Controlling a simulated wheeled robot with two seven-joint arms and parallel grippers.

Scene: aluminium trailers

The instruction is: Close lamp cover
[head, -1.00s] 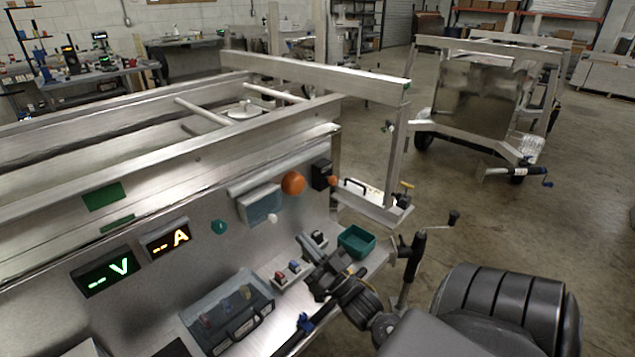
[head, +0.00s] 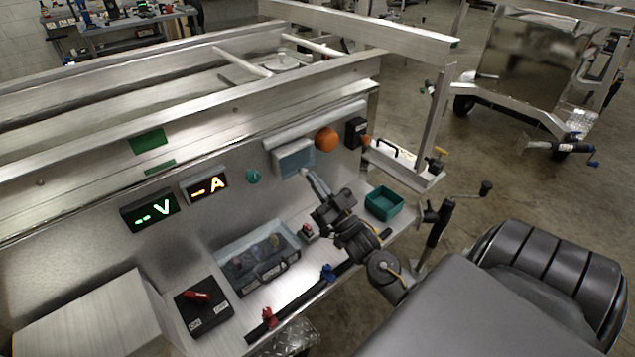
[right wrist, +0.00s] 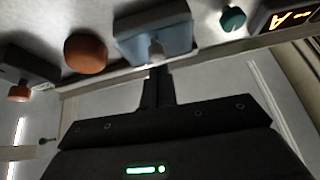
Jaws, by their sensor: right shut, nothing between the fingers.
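A pale blue-grey, see-through box-like lamp cover (head: 294,158) sits on the upright metal panel, left of an orange dome (head: 326,139). My right gripper (head: 308,174) is shut and empty, with its fingertips just below and in front of the cover. How far the cover stands open is unclear. My left gripper is not in view.
A teal knob (head: 253,176) and lit V (head: 150,210) and A displays (head: 206,185) are on the panel. On the shelf below are a clear-lidded box (head: 257,262), a green bin (head: 384,203) and a black box (head: 203,304). A metal rail (head: 360,40) runs above.

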